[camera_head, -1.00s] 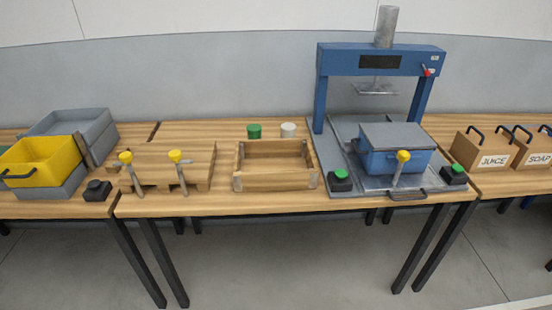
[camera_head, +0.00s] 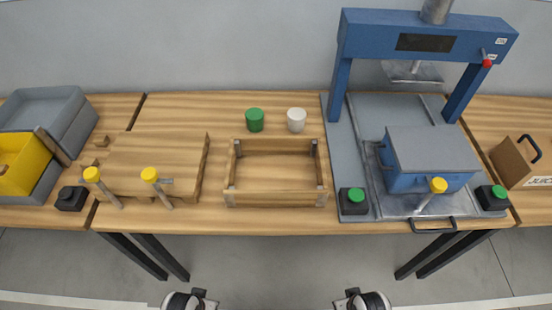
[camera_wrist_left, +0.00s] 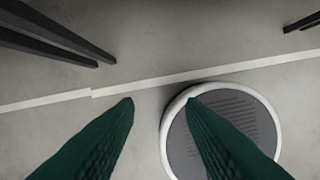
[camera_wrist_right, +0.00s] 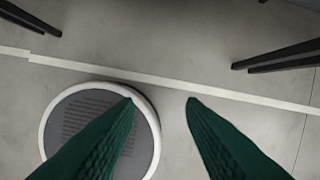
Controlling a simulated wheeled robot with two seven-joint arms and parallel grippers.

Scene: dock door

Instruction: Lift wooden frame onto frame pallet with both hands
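The wooden frame (camera_head: 275,199) lies flat and empty on the middle of the table. The frame pallet (camera_head: 155,150), a wooden pallet, stands to its left with a gap of bare table between them. My left gripper (camera_wrist_left: 160,101) is open and empty over the floor, short of the table's front edge. My right gripper (camera_wrist_right: 160,101) is also open and empty over the floor. In the head view only parts of my two wrists show at the bottom edge; the fingers are out of that picture.
Two yellow-knobbed levers (camera_head: 150,175) stand at the pallet's front. A green cup (camera_head: 255,120) and a white cup (camera_head: 296,119) stand behind the frame. A blue press (camera_head: 425,40) with a blue box (camera_head: 430,160) is at right. Grey crates (camera_head: 45,105) are at left.

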